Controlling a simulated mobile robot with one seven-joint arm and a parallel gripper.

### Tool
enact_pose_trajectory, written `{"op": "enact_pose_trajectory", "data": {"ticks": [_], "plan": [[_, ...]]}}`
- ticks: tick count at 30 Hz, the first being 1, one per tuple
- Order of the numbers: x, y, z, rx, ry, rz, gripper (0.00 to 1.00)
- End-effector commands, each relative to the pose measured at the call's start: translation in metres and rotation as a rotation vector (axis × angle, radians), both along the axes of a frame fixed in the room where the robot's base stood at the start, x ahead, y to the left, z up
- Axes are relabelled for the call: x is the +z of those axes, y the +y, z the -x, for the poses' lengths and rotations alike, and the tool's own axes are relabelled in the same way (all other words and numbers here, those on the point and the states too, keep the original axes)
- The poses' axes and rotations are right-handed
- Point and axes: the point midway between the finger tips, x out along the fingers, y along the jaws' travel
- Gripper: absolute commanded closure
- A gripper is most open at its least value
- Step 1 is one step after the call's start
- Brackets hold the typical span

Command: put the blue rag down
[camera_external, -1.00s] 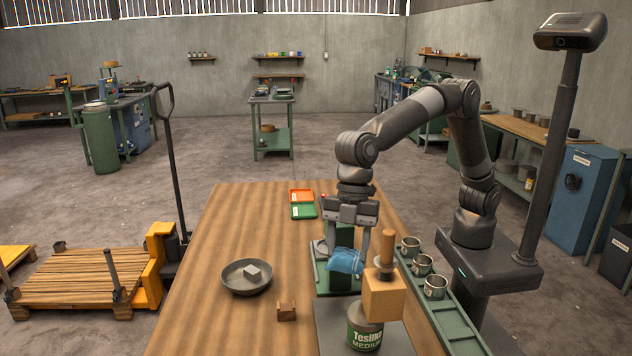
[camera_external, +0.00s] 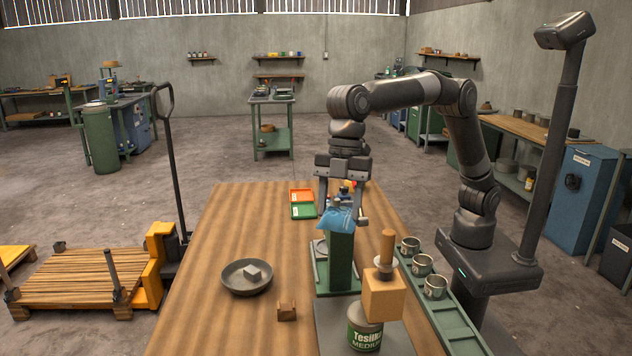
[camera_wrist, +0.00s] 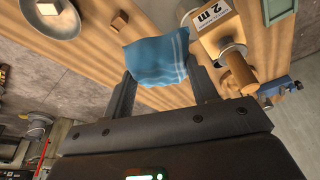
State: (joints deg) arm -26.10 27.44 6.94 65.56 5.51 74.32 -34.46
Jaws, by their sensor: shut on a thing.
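The blue rag (camera_external: 338,219) hangs between the fingers of my gripper (camera_external: 341,218), above the table and in front of the top of a green machine (camera_external: 341,262). In the wrist view the rag (camera_wrist: 158,60) has pale stripes along one edge and spans between the two fingers of my gripper (camera_wrist: 160,82). My gripper is shut on the rag. The rag covers part of the machine's upper end in the external view.
A grey bowl (camera_external: 247,287) with a grey block inside stands on the wooden table (camera_external: 220,325). Metal cups (camera_external: 422,265) stand in a green rack at right. The table's left side is mostly clear.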

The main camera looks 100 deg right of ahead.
Motion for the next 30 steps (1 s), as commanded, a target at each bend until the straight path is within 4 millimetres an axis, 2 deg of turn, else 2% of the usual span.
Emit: {"op": "enact_pose_trajectory", "data": {"ticks": [5,8,11,15,21,25,30], "plan": [[0.001,-0.036,-0.03,-0.065,0.0,-0.002,0.72],[0.002,-0.065,-0.05,-0.115,-0.001,-0.003,0.72],[0.002,-0.105,-0.075,-0.179,0.0,-0.003,0.72],[0.004,-0.173,-0.109,-0.283,0.0,-0.005,0.72],[0.004,-0.277,-0.144,-0.431,0.001,-0.005,0.72],[0.005,-0.348,-0.158,-0.525,-0.001,-0.007,0.72],[0.005,-0.441,-0.164,-0.648,-0.001,-0.006,0.72]]}}
